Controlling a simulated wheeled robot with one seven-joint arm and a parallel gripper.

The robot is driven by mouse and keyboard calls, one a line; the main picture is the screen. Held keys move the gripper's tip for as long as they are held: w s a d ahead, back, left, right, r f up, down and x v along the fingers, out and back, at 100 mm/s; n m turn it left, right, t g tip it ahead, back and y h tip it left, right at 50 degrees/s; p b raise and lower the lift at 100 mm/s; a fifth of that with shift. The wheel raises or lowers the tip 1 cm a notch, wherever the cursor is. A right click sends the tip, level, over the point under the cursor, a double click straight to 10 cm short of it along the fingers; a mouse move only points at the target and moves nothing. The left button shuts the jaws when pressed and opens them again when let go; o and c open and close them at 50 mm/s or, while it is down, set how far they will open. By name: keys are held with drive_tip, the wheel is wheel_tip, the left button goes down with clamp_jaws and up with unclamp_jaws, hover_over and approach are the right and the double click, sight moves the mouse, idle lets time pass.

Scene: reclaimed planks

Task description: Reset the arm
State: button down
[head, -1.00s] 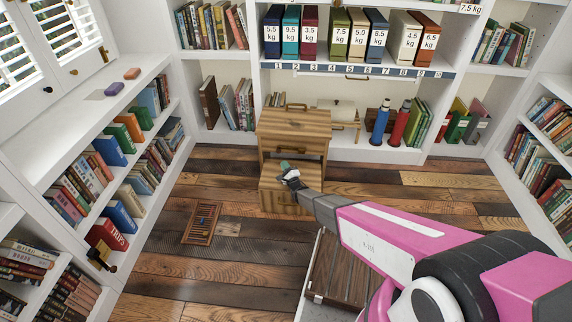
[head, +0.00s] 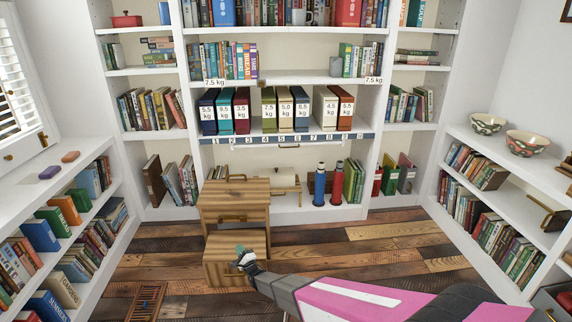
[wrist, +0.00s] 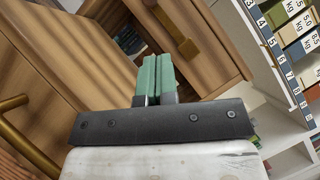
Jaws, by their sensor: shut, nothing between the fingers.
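My gripper (head: 241,250) is at the end of my arm, in front of the wooden drawer cabinet (head: 233,208). In the wrist view its two green fingers (wrist: 156,76) lie side by side, closed together with nothing between them. The cabinet fills much of the wrist view, with a brass handle (wrist: 172,27) just beyond the fingertips and another handle (wrist: 25,135) at the left. The lower drawer (head: 222,273) stands out in front of the cabinet, and my gripper partly hides its front. I cannot tell whether the fingers touch the wood.
Numbered binders (head: 277,110) stand on the back shelf. Blue (head: 319,187) and red (head: 337,187) bottles stand right of the cabinet. A slatted wooden rack (head: 147,301) lies on the plank floor at left. Two bowls (head: 526,144) sit on the right shelf. Floor right of the cabinet is clear.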

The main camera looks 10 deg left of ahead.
drive_tip(key=w+d+r+n+g+h, duration=0.2)
drive_tip(key=d+r+h, duration=0.15)
drive_tip(key=d, duration=0.55)
drive_tip(key=w+d+r+n+g+h, duration=0.1)
drive_tip(key=d+r+n+h, duration=0.15)
drive_tip(key=d+r, duration=0.4)
drive_tip(key=w+d+r+n+g+h, duration=0.2)
drive_tip(key=d+h, duration=0.2)
drive_tip(key=d, duration=0.7)
drive_tip(key=s+d+r+n+g+h, duration=0.2)
drive_tip(key=s+d+r+n+g, duration=0.2)
drive_tip(key=s+d+r, duration=0.3)
drive_tip(key=s+d+r+n+g+h, duration=0.2)
drive_tip(key=s+d+r+n+g, duration=0.2)
drive_tip(key=s+d, duration=1.2)
wheel_tip(320, 180, up, 3)
drive_tip(key=d+g, duration=0.2)
drive_tip(key=g, duration=0.1)
drive_tip(key=shift+s+r+n, duration=0.2)
drive_tip(key=shift+s+n, duration=0.1)
drive_tip(key=shift+n, duration=0.05)
drive_tip(key=shift+d, duration=0.1)
